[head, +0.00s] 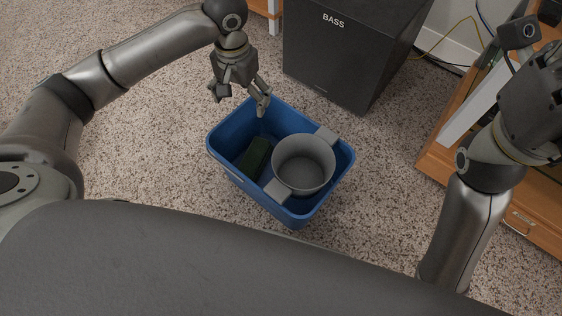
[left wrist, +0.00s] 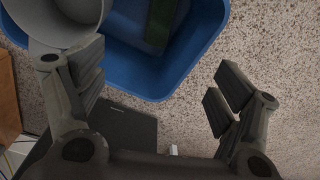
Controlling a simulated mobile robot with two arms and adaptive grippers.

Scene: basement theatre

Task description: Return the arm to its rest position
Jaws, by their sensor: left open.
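My left gripper (head: 240,97) is open and empty above the far left rim of a blue bin on the carpet. In the left wrist view my left gripper (left wrist: 155,95) shows its two fingers wide apart, with nothing between them. My left arm comes in from the left in the head view. My right arm is at the right of the head view, its forearm upright beside the wooden furniture; I cannot make out its fingers.
The blue bin (head: 220,140) holds a grey pot (head: 304,165) with two block handles and a dark green block (head: 255,157). A black bass speaker (head: 335,60) stands behind it. A wooden cabinet (head: 437,160) is at the right. Carpet left of the bin is clear.

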